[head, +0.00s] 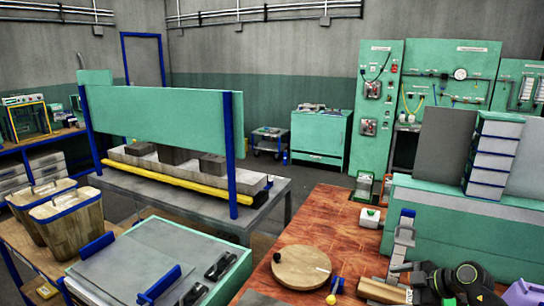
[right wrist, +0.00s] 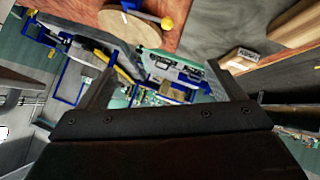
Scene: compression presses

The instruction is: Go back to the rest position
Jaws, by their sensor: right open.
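My right gripper (right wrist: 165,82) shows in the right wrist view with its two dark fingers spread wide apart. Nothing is between the fingers; the room shows through the gap. My left gripper is in neither view. The rest position itself has no visible mark.
A red-brown wooden bench (head: 325,225) carries a round wooden disc (head: 301,267), a small yellow ball (head: 331,299) and a white-and-green box (head: 370,217). Left of it stand a grey table with a green panel (head: 165,117) and wooden bins (head: 75,225). Dark floor shows between benches.

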